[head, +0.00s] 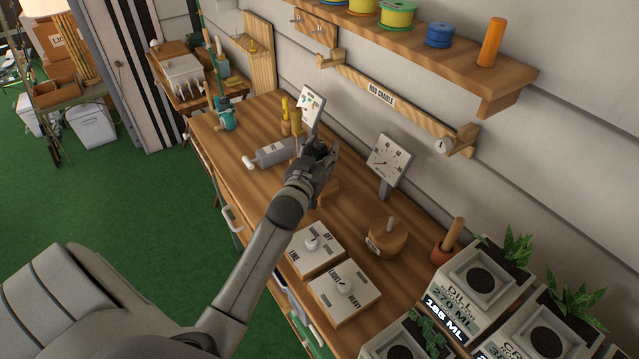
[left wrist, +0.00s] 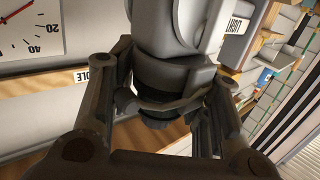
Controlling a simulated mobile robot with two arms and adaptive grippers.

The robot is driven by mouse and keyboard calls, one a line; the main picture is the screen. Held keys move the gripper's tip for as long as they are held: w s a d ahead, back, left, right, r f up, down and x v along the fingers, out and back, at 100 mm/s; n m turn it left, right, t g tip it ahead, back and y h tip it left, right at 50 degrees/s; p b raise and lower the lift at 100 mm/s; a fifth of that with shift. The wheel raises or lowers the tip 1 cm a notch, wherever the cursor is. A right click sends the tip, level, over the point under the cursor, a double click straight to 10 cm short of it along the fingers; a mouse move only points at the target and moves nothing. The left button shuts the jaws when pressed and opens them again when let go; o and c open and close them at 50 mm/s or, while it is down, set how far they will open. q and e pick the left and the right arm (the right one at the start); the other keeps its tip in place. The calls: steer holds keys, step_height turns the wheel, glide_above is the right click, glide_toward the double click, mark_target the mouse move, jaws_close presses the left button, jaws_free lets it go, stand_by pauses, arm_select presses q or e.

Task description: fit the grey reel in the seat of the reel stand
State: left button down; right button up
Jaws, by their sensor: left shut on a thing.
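The grey reel (head: 272,153) lies roughly level above the workbench, its pale knob end at left. My left gripper (head: 320,155) is at the reel's right end. In the left wrist view, the fingers (left wrist: 165,105) close around a dark band on a grey rounded body, which appears to be the reel (left wrist: 170,75). A wooden piece (head: 329,190), possibly part of the reel stand, shows partly behind the gripper. The seat is hidden or cannot be made out. My right gripper is not in view.
A dial gauge (head: 389,160) stands right of the gripper, with a round wooden block (head: 388,240) nearer. Two switch boxes (head: 345,291) sit at the bench front. Planters (head: 480,285) crowd the right. The workbench (head: 350,225) has bare wood between.

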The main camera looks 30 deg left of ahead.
mark_target(317, 156)
arm_select(q)
steer(key=shift+f+b, duration=0.4)
steer(key=shift+f, duration=0.15)
steer(key=c, duration=0.7)
jaws_free()
steer(key=shift+o, duration=0.4)
steer(key=o, duration=0.6)
steer(key=shift+s+d+r+p, duration=0.15)
steer(key=shift+s+r+p, duration=0.15)
steer(key=shift+s+p, duration=0.25)
steer(key=shift+s+d+r+p, duration=0.15)
steer(key=shift+s+r+p, duration=0.15)
steer(key=shift+s+p, duration=0.25)
steer(key=shift+s+d+r+p, duration=0.15)
steer(key=shift+s+r+p, duration=0.1)
steer(key=shift+s+p, duration=0.35)
steer(key=shift+s+d+r+p, duration=0.15)
steer(key=shift+s+r+p, duration=0.2)
steer(key=shift+s, duration=0.35)
